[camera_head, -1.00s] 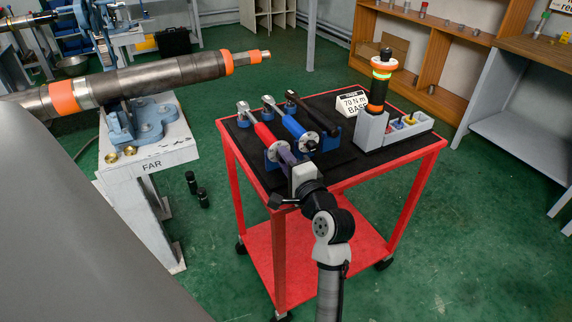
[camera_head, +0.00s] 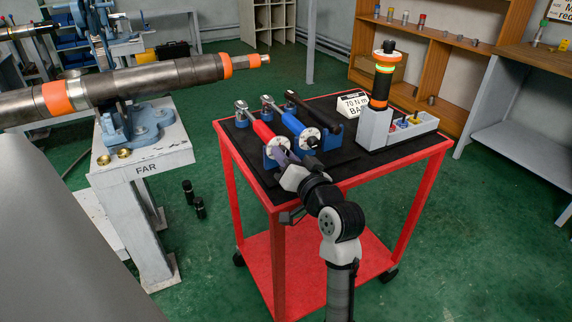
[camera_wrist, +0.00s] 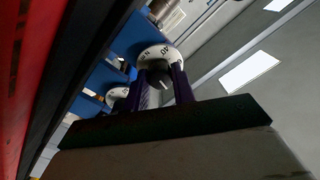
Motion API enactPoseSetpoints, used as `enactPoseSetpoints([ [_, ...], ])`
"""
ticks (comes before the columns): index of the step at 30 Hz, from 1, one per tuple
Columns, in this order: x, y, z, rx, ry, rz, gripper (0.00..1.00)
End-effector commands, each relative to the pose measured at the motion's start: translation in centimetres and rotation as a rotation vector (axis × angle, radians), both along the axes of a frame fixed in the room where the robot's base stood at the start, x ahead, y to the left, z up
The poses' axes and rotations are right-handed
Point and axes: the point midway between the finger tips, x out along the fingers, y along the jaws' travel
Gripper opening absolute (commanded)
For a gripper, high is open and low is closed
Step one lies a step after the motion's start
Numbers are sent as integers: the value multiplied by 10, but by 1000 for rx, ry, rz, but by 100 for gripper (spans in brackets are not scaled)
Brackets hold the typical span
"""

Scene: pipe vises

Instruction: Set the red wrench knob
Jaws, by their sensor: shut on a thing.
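The red torque wrench (camera_head: 262,130) lies in a blue holder on the cart top, left of a blue wrench (camera_head: 291,122) and a black wrench (camera_head: 312,112). Its near end has a white lettered dial (camera_head: 276,148) with a knob. My gripper (camera_head: 282,158) is at this near end. In the wrist view, its purple fingers (camera_wrist: 158,88) are shut on the grey knob (camera_wrist: 158,74), just in front of the white dial (camera_wrist: 153,56). A second dial (camera_wrist: 117,97) shows beyond the left finger. The knob's setting is unreadable.
The red cart (camera_head: 408,168) has a dark mat. A sign reading 70 N m (camera_head: 353,103), a black-and-orange tool (camera_head: 382,82) in a grey stand, and a small tray (camera_head: 411,128) stand at its back right. A long pipe (camera_head: 150,78) rests over the FAR stand at left.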

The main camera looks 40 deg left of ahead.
Motion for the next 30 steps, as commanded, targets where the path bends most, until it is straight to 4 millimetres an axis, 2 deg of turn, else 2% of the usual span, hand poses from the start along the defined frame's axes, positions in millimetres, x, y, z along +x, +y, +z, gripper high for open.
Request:
enactPoseSetpoints([
  [18, 1, 0, -3, -209, -504, -1, 3],
  [30, 1, 0, -1, -274, -662, -1, 3],
])
